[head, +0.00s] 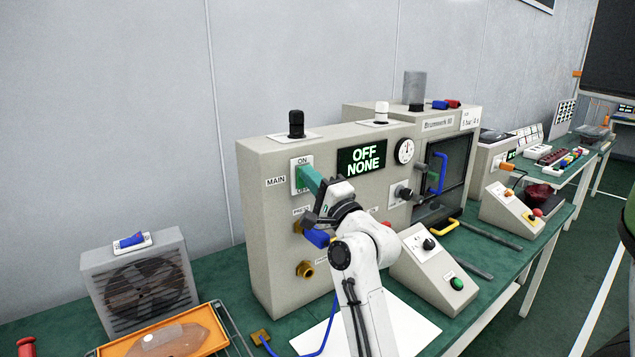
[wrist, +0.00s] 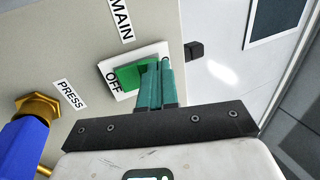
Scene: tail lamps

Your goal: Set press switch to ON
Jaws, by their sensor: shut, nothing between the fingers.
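The switch (wrist: 129,77) labelled MAIN is a green rocker on a white plate on the front of the beige press cabinet (head: 265,240). In the head view its plate (head: 303,160) reads ON at the top, with OFF partly hidden below. My gripper (head: 305,173) is shut and empty, its teal fingers pointing at the switch. In the wrist view the fingertips (wrist: 158,65) overlap the rocker's edge. I cannot tell whether they touch it. The display (head: 362,158) beside it reads OFF NONE.
Below the switch, a brass fitting with a blue connector (head: 317,238) sits by the PRESS label; the connector also shows in the wrist view (wrist: 25,148). A control box with a green button (head: 457,284) stands to the right. A fan (head: 140,280) and orange tray (head: 215,338) are at left.

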